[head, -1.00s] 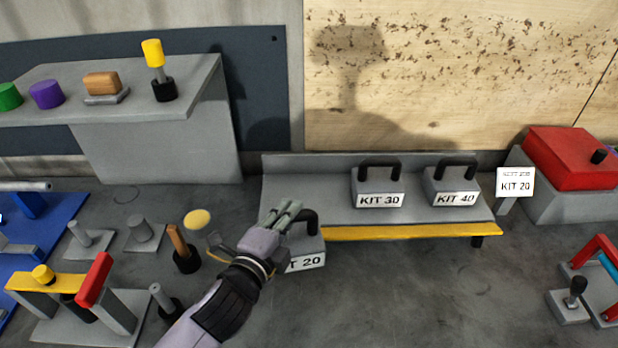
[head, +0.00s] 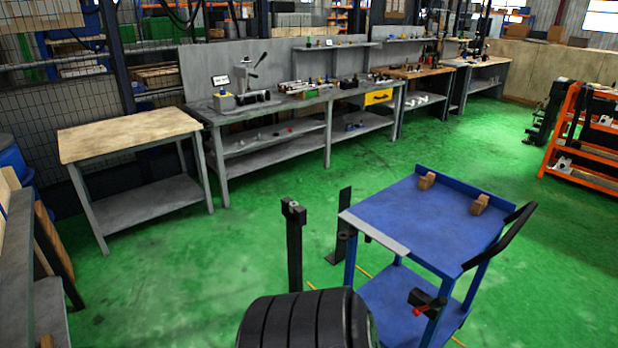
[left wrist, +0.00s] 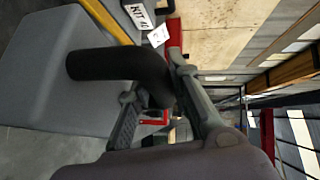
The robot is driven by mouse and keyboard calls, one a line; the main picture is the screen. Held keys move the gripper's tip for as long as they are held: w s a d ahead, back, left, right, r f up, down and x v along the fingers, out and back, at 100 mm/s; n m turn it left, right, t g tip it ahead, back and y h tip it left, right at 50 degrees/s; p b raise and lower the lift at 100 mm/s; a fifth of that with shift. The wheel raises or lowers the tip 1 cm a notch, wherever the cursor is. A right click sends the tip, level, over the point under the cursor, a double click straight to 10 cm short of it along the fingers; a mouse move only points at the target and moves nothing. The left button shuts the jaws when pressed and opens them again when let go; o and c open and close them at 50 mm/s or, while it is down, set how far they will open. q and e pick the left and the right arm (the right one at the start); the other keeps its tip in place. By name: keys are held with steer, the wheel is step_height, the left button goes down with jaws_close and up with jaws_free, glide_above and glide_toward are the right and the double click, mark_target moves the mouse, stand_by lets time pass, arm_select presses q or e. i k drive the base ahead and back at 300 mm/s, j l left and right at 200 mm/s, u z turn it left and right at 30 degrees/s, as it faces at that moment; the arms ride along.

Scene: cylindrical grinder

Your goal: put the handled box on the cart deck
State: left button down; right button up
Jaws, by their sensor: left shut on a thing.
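In the left wrist view my left gripper (left wrist: 155,82) is shut on the black handle (left wrist: 110,66) of a grey box (left wrist: 45,75). The box fills the left of that view, and its label is hidden there. The blue cart stands to the right in the head view. Its upper deck (head: 415,222) is mostly bare, with two small wooden blocks (head: 427,181) (head: 479,204) at the far edge and a light grey plate (head: 375,234) along the left edge. Neither gripper shows in the head view.
A box labelled KIT 40 (left wrist: 138,15) shows near the held box. The cart has a black push handle (head: 502,240) at the right. Black posts (head: 294,245) stand left of it. Green floor (head: 240,235) lies open before a wood-topped table (head: 130,137) and long workbenches (head: 300,100).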

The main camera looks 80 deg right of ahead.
mark_target(411, 219)
steer(key=k+l+z, duration=0.35)
steer(key=l+z, duration=0.35)
steer(key=l, duration=0.25)
steer(key=k+l+z, duration=0.15)
steer(key=l+z, duration=0.2)
steer(key=l, duration=0.2)
steer(key=l+z, duration=0.35)
steer(key=l, duration=0.2)
steer(key=l+z, duration=0.1)
steer(key=l, duration=2.45)
